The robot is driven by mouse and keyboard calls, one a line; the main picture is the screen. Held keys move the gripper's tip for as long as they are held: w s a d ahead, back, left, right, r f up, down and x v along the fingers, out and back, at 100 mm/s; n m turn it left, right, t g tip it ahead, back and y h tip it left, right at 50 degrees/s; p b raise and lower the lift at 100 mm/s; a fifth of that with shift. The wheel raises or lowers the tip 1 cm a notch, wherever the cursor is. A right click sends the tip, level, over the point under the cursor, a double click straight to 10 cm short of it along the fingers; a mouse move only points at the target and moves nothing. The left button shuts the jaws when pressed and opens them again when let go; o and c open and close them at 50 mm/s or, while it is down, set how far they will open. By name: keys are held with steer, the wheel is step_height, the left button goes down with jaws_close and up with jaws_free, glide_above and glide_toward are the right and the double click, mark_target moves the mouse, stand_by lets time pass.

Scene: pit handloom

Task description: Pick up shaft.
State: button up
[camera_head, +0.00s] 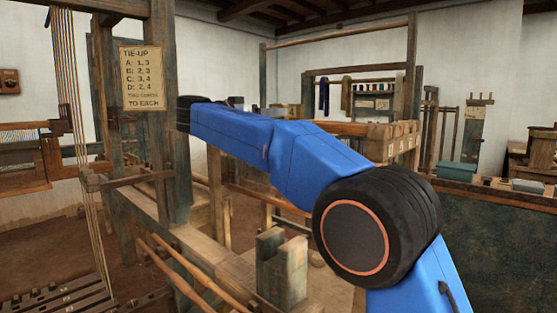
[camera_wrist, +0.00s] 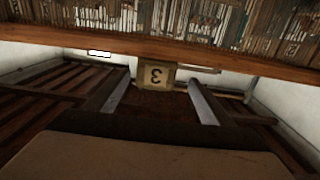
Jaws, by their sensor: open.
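In the wrist view, a small tan block or tag marked "3" (camera_wrist: 156,75), seen upside down, sits below a long wooden bar (camera_wrist: 130,42). It may belong to the shaft, but I cannot tell for sure. My gripper (camera_wrist: 159,84) is open, its two grey fingers spread to the left and right of the tag in the picture. Nothing is visibly held. I cannot tell the depth between fingertips and tag. In the head view my blue arm reaches left to the loom post, and the gripper does not clearly show there.
The thick loom post (camera_head: 162,190) bears a tie-up card (camera_head: 142,78). Hanging cords (camera_head: 66,60) and treadles (camera_head: 62,300) are at the left. A notched wooden block (camera_head: 281,268) stands below my arm. A dark counter (camera_head: 480,235) is at the right.

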steer(key=x, duration=0.4)
steer(key=shift+s+d+r, duration=0.2)
steer(key=shift+s+d, duration=0.05)
steer(key=shift+d, duration=0.1)
steer(key=shift+w+d, duration=0.25)
steer(key=shift+w, duration=0.2)
steer(key=c, duration=1.9)
steer(key=shift+o, duration=0.2)
steer(key=shift+r, duration=0.1)
